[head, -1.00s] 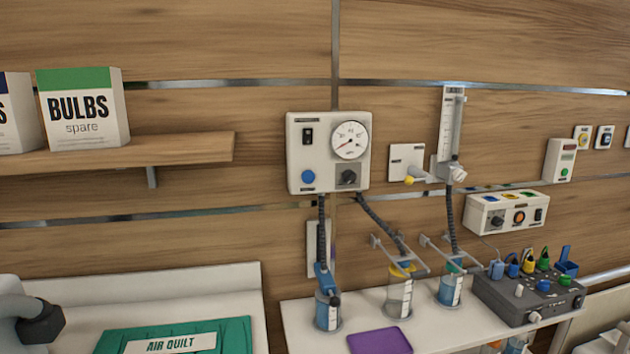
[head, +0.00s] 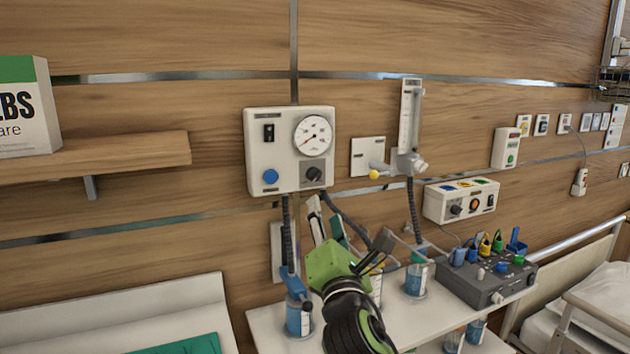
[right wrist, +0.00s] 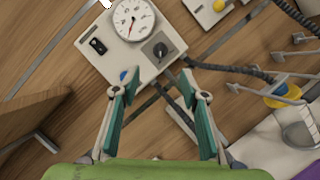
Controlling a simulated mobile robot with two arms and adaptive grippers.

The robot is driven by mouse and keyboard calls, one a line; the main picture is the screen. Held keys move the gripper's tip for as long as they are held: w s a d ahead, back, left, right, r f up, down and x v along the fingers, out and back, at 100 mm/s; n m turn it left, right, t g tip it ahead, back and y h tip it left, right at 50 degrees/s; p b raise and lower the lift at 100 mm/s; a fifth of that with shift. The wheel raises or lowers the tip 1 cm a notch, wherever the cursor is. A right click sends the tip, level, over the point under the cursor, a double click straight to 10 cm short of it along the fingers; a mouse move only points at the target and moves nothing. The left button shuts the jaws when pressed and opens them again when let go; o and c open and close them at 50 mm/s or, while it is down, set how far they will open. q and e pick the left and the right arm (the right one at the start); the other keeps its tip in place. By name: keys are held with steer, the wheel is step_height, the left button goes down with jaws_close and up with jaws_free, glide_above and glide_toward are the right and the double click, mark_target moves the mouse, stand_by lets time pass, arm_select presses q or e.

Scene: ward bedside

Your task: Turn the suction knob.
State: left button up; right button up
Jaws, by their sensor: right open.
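The suction unit (head: 288,132) is a white wall box with a round gauge (head: 313,136), a black switch, a blue button (head: 270,176) and a dark suction knob (head: 314,174). In the right wrist view the knob (right wrist: 160,50) is at the top centre, past the fingertips and apart from them. My right gripper (head: 347,222) is below the box in the head view, pointing up at it. In the right wrist view its teal-padded fingers (right wrist: 166,95) are open, with nothing between them. My left gripper is not in view.
Dark hoses run down from the box to jars (head: 299,318) on a white shelf (head: 265,325). A flowmeter (head: 409,120) and a control box (head: 461,202) are to the right. A wooden shelf (head: 120,153) with a bulbs box (head: 28,108) is at left.

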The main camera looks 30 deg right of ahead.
mark_target(317, 177)
steer(key=p+x, duration=0.2)
steer(key=x, duration=1.1)
steer(key=shift+w+d, duration=0.15)
steer(key=shift+w, duration=0.2)
steer(key=c, duration=1.1)
